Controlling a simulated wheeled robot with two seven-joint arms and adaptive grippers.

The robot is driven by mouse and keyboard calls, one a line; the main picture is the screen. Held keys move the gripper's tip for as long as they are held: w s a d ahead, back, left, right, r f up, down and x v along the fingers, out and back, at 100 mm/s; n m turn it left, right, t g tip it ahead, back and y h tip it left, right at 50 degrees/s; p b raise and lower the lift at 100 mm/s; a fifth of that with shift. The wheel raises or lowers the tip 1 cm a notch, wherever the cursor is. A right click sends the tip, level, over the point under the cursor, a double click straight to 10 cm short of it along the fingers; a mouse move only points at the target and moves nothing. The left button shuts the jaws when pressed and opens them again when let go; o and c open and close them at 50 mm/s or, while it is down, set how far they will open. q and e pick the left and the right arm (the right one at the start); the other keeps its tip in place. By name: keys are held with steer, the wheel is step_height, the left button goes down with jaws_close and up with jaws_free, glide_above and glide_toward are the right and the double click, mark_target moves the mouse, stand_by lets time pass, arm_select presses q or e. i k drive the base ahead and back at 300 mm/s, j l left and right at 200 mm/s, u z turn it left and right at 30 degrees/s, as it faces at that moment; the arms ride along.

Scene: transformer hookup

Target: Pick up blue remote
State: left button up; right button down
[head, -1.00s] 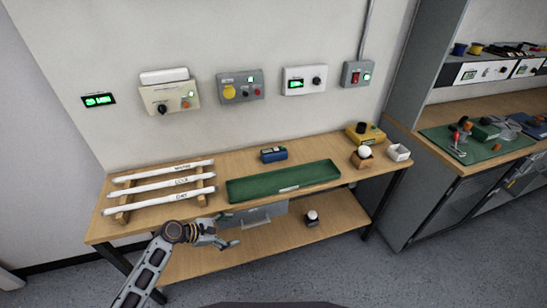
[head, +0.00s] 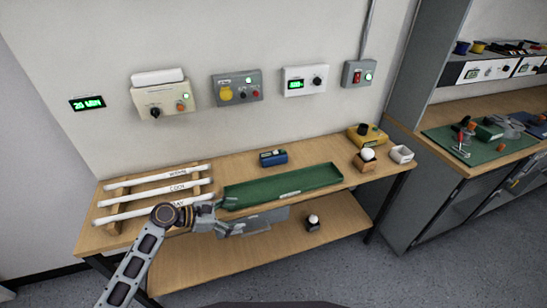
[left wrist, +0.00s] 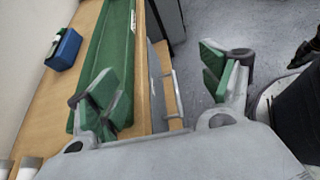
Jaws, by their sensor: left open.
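The blue remote (head: 273,158) is a small blue block with a dark top. It lies on the wooden bench behind the green tray. It also shows at the upper left of the left wrist view (left wrist: 64,50). My left gripper (head: 229,217) is open and empty at the front edge of the bench, by the tray's left end. In the left wrist view its green-padded fingers (left wrist: 165,85) are spread wide, apart from the remote. My right gripper is not in view.
The green tray (head: 325,175) lies between my left gripper and the remote. White labelled tubes on a wooden rack (head: 116,190) lie to the left. A yellow box (head: 367,134) and white cup (head: 401,154) stand at the right. A grey drawer (head: 268,217) hangs below.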

mark_target(268, 159)
steer(key=i, duration=1.05)
